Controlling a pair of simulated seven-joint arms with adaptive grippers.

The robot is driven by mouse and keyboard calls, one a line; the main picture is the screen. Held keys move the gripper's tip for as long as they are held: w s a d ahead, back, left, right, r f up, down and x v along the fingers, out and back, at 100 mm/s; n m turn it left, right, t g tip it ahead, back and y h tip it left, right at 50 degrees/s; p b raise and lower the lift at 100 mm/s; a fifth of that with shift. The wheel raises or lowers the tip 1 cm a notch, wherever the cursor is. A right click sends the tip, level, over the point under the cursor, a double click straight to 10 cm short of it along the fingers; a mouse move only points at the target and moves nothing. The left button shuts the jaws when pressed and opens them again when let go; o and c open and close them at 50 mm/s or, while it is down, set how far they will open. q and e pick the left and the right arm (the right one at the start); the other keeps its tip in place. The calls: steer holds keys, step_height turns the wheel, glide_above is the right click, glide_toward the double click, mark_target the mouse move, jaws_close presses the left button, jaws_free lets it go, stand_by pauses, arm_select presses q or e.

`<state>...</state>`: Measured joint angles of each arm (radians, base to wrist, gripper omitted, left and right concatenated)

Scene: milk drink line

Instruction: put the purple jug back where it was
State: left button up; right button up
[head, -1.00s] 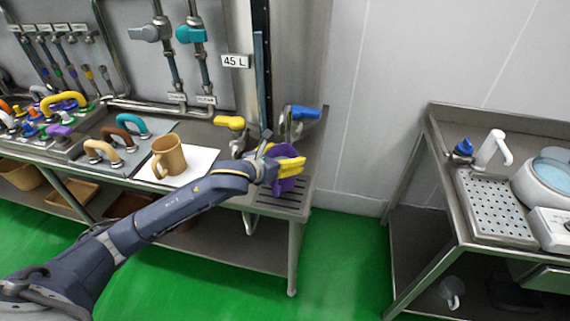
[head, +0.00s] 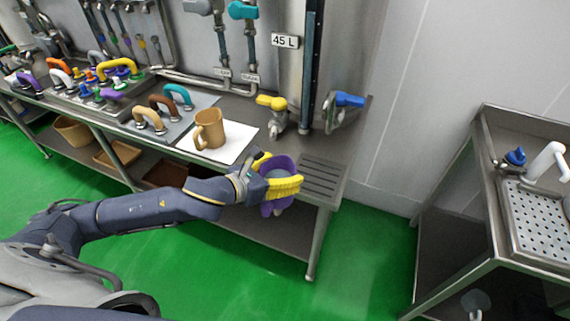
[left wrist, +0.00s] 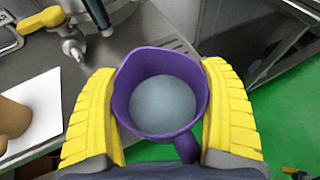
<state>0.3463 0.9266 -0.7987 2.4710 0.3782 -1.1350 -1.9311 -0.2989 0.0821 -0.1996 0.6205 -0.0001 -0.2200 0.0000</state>
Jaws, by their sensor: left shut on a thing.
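The purple jug (head: 279,171) is held between the yellow fingers of my left gripper (head: 277,180), in front of the steel table's front edge. In the left wrist view the jug (left wrist: 121,95) is upright between both fingers (left wrist: 160,110), with its handle toward the wrist. A grey-blue content shows inside it. Green floor shows beside and below the jug in that view. My right gripper does not show.
A tan jug (head: 209,129) stands on a white sheet (head: 238,139) on the steel table. A drain grate (head: 320,178) lies bare at the table's right end. A yellow-handled tap (head: 272,103) and a blue-handled tap (head: 349,100) stand behind. A second steel table (head: 478,200) is at right.

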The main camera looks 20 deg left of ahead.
arm_select(q)
steer(key=shift+s+a+r, duration=0.1)
steer(key=shift+s+r, duration=0.05)
steer(key=shift+r, duration=0.35)
steer(key=w+a+r+n+t+y, duration=0.1)
steer(key=w+a+r+n+y, duration=0.15)
steer(key=w+r, duration=0.5)
steer(key=w+a+r+n+y, duration=0.15)
steer(key=w+a+r, duration=0.25)
steer(key=w+r, duration=0.4)
step_height(320, 180, down, 20)
steer(key=s+a+y, duration=0.1)
steer(key=shift+s+a, duration=0.15)
steer(key=shift+a, duration=0.15)
steer(key=shift+f, duration=0.15)
